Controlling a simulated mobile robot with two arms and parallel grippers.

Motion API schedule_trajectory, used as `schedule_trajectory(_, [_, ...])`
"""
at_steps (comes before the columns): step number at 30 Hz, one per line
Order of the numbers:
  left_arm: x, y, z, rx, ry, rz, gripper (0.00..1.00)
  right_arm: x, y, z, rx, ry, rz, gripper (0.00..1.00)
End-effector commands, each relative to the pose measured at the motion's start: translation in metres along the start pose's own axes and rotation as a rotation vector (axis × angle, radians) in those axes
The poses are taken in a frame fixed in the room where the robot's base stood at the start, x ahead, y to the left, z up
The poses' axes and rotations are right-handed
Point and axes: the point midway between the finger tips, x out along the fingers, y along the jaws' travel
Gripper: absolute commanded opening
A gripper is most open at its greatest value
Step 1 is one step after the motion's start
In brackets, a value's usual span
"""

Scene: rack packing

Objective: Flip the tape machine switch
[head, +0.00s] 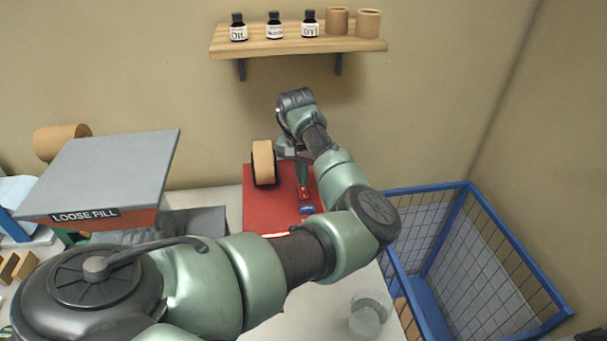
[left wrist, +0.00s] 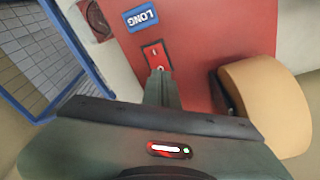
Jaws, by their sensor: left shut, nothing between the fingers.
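The red tape machine (head: 256,212) stands on the table by the back wall, with a tan tape roll (head: 263,165) at its rear left. The tape roll also shows at the right of the left wrist view (left wrist: 268,105). The machine's red rocker switch (left wrist: 156,56) sits on its red top beside a blue "LONG" label (left wrist: 141,17). My left gripper (head: 303,182) is shut and empty, pointing down at the switch. In the left wrist view its fingertips (left wrist: 160,78) overlap the switch's lower end; I cannot tell whether they touch. My right gripper is not in view.
A blue wire basket (head: 470,187) stands to the right. A wooden shelf (head: 295,40) with bottles and cups hangs above. A grey "LOOSE FILL" bin (head: 100,175) is at left. A clear round object (head: 368,315) lies near the front.

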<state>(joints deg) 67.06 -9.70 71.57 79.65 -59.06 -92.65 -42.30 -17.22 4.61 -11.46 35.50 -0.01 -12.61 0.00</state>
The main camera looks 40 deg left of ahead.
Motion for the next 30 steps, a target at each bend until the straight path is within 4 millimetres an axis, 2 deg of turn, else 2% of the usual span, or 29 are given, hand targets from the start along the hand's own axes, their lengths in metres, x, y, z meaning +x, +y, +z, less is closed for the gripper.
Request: schedule_trajectory(30, [0.013,0.000,0.002,0.000,0.000,0.000,0.00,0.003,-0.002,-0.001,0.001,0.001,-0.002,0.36])
